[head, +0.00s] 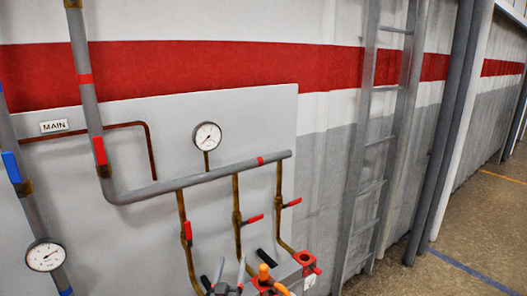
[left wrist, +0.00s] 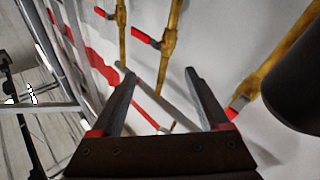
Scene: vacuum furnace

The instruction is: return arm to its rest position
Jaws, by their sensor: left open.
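My left gripper (head: 231,264) shows at the bottom edge of the head view, its two grey fingers pointing up and spread apart. In the left wrist view the same gripper (left wrist: 160,76) is open, with nothing between its fingers. It is in front of the grey wall panel (head: 245,115), near the lower ends of the brass pipes (head: 237,205) with red-handled valves. I cannot tell its exact distance from the pipes. The rest of my left arm is mostly out of the head view. My right gripper is in neither view.
A grey pipe (head: 225,174) with a gauge (head: 207,136) crosses the panel. Another gauge (head: 45,254) is at lower left. Red fittings (head: 306,262) and an orange knob (head: 263,271) are close right of the gripper. A ladder (head: 362,150) stands right; floor (head: 480,220) beyond is clear.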

